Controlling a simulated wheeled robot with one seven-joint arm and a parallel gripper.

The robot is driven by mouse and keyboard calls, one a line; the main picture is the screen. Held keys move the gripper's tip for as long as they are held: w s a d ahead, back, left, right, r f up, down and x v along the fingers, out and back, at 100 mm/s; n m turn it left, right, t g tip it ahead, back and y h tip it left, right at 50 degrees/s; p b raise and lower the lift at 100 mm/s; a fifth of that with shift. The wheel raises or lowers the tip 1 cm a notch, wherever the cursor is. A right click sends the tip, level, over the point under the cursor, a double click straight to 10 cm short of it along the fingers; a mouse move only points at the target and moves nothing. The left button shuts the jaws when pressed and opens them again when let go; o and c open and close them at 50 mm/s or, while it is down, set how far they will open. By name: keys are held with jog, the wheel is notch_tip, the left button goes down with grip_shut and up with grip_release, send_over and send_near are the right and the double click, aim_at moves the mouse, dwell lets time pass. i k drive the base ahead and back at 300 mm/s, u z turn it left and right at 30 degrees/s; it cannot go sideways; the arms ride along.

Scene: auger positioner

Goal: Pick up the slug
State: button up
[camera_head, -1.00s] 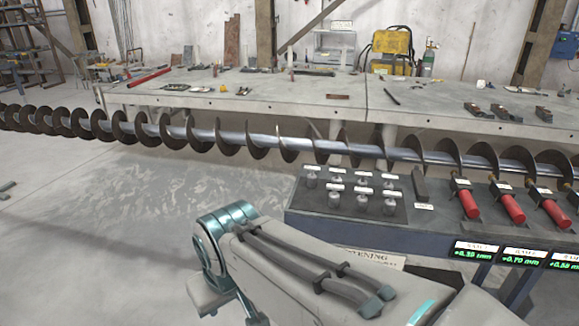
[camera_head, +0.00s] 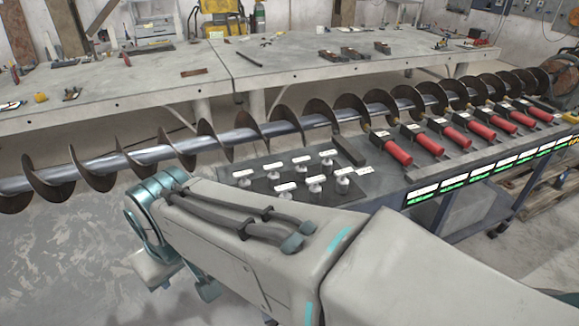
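Several small silver metal pieces (camera_head: 343,184) with white labels stand in two rows on a dark mat (camera_head: 258,184) at the near end of the bench. Which of them is the slug I cannot tell, as the labels are too small to read. A dark upright block (camera_head: 348,150) stands just right of the mat. My arm crosses the lower middle of the view, in front of the bench.
A long auger (camera_head: 150,155) runs across behind the mat. Several red-handled tools (camera_head: 398,152) line the bench to the right, above small displays (camera_head: 453,184) on its front edge. A grey table (camera_head: 130,85) stands behind. The floor at left is clear.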

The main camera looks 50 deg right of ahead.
aim_at(273, 176)
jog(key=z, duration=0.9)
jog(key=i, duration=0.85)
jog(key=z, duration=0.8)
